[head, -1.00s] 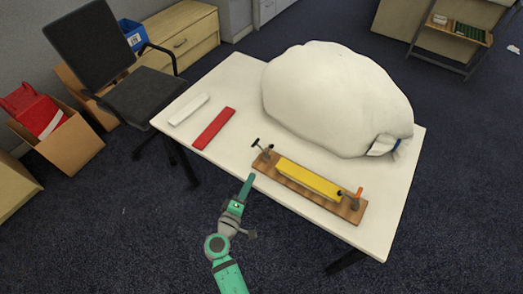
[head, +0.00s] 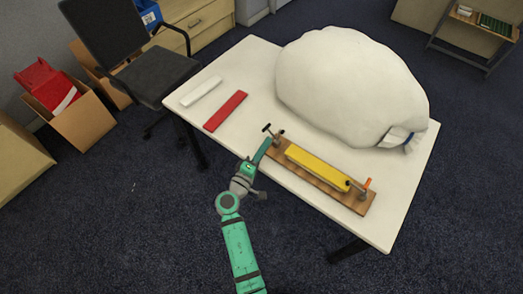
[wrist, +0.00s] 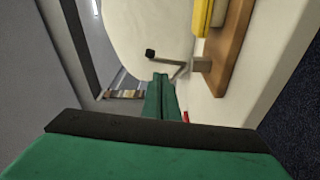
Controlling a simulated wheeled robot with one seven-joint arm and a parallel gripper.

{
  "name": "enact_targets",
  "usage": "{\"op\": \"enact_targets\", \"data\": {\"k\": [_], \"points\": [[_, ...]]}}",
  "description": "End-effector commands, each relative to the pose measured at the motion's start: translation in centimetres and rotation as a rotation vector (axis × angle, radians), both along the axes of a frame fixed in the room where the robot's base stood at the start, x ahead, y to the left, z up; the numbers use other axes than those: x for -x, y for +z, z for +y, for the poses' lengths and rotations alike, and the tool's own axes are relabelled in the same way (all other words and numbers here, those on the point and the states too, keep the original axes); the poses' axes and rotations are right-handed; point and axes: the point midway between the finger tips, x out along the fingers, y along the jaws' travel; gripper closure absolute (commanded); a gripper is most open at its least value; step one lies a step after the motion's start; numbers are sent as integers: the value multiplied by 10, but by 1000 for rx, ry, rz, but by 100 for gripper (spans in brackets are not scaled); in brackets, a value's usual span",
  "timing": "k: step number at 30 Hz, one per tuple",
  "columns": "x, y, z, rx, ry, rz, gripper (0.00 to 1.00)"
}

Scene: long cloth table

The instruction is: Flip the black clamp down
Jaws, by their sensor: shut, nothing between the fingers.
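A wooden board (head: 330,187) lies along the near edge of the white table, with a yellow bar (head: 318,167) on it. The black clamp (head: 272,132) stands at the board's left end, its handle sticking up. In the wrist view its arm with a black tip (wrist: 151,54) reaches left from a mount on the board (wrist: 228,50). My gripper (head: 266,144) is at the table's near edge, right beside the black clamp. It is shut and empty. In the wrist view the fingertips (wrist: 161,77) are just below the clamp arm; whether they touch it is unclear.
An orange-handled clamp (head: 367,184) stands at the board's right end. A large white sack (head: 350,88) fills the back of the table (head: 232,80). A red bar (head: 226,110) and a white bar (head: 201,91) lie to the left. A chair (head: 125,60) stands beyond.

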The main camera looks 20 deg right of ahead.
Motion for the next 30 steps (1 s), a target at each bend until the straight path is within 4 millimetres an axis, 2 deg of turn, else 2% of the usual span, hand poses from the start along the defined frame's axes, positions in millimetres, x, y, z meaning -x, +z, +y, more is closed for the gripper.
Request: {"op": "enact_targets", "data": {"k": [6, 12, 30], "points": [[-24, 1, -24, -1, -1, -1, 100], [-35, 1, -33, -1, 1, -1, 100], [-34, 1, -40, -17, -6, -20, 100]]}}
